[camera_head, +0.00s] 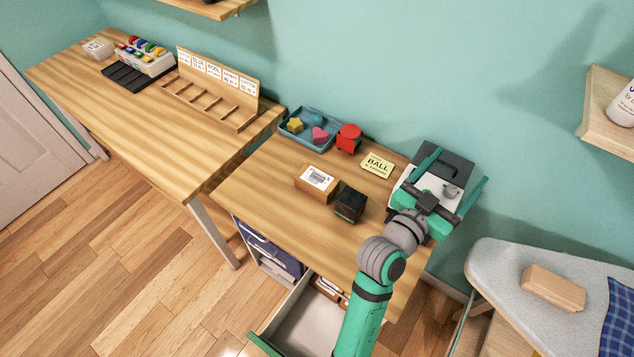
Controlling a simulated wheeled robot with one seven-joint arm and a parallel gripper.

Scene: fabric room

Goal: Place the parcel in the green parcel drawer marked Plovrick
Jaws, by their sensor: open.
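A brown box-shaped parcel (317,183) with a white printed label lies on the smaller wooden table (262,180). My gripper (458,172) is open and empty, well to the right of the parcel, above a dark and white device at the table's right end. Below the table's front, a drawer (303,325) is pulled open; its pale inside shows, with small brown items near its back. A strip of its green front (262,345) shows at the bottom edge. My arm covers its right side. No name Plovrick can be read.
A black box (349,204) stands right beside the parcel. Behind are a blue tray (309,128) with small shapes, a red object (348,138) and a yellow BALL card (377,165). A larger table with a labelled rack (213,90) adjoins at left; an ironing board (500,265) stands right.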

